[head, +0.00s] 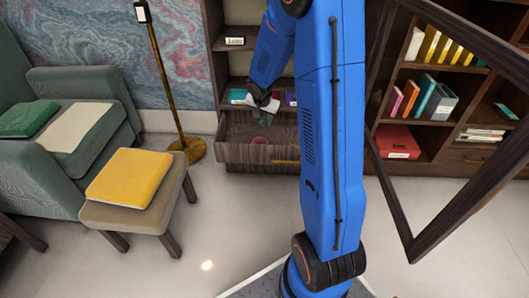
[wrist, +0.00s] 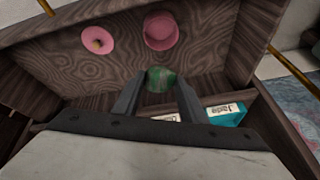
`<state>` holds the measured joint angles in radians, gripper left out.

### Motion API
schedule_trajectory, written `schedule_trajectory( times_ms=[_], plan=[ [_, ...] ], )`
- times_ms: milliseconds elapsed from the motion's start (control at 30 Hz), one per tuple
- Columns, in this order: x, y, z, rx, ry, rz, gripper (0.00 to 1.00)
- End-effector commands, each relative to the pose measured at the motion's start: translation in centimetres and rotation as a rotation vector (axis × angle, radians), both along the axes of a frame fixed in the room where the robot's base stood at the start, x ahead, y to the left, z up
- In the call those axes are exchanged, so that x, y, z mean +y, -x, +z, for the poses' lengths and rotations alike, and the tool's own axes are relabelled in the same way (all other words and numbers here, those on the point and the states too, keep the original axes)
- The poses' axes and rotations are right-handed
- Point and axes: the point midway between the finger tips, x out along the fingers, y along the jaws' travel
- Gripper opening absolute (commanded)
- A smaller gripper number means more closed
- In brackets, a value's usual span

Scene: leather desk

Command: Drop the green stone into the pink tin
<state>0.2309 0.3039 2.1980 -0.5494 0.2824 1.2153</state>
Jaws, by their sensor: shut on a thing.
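My gripper (wrist: 160,95) is shut on a green stone (wrist: 161,77), held between its fingertips above an open wooden drawer (wrist: 85,70). The round pink tin (wrist: 164,33) sits in the drawer, beyond the stone and almost straight ahead in the wrist view. A flatter pink round piece with a small yellowish centre (wrist: 97,41), perhaps its lid, lies apart to the left.
A teal box labelled "Jade" (wrist: 226,114) lies on the shelf close to my right finger. Shelf uprights flank the drawer. A glass-framed door (head: 470,165) stands open at right. A stool with a yellow cushion (head: 130,178) and a floor lamp (head: 168,75) stand left.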

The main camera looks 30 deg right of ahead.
Motion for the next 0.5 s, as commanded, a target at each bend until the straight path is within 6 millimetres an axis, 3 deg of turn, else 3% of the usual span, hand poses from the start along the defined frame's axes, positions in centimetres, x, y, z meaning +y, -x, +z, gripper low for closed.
schedule_trajectory(
  times_ms=[500],
  plan=[
    [0.0,0.1,-4.8,0.002,0.001,0.000,0.13]
  ],
)
